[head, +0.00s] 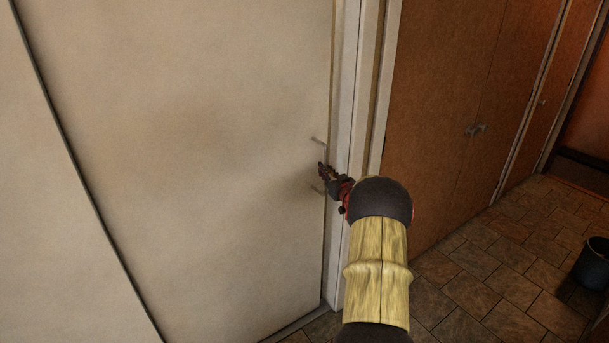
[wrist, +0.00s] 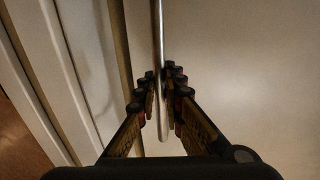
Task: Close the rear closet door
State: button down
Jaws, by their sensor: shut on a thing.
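The cream closet door (head: 200,150) fills the left of the head view, and its surface also shows in the wrist view (wrist: 250,60). Its slim metal bar handle (head: 319,140) stands upright near the door's right edge. My gripper (head: 322,172) is at the handle, and its fingers hide part of it. In the wrist view, the gripper (wrist: 160,75) has its fingers on either side of the handle bar (wrist: 158,40) and is shut on it. The door's right edge lies close beside the white frame (head: 345,110); I cannot tell whether it is flush.
Brown wooden doors (head: 450,100) with small handles (head: 474,130) stand to the right of the frame. A dark bucket (head: 593,262) stands on the tiled floor (head: 490,270) at the far right. The floor between is clear.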

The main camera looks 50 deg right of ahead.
jog(key=s+d+p, duration=0.1)
jog(key=d, duration=0.4)
jog(key=shift+s+d+r, duration=0.2)
jog(key=shift+s+d, duration=0.2)
jog(key=c, duration=2.1)
grip_release()
jog(key=shift+d, duration=0.2)
jog(key=shift+o, duration=0.6)
jog(key=shift+a+f, duration=0.1)
jog(key=shift+f, duration=0.05)
jog(key=v, duration=1.2)
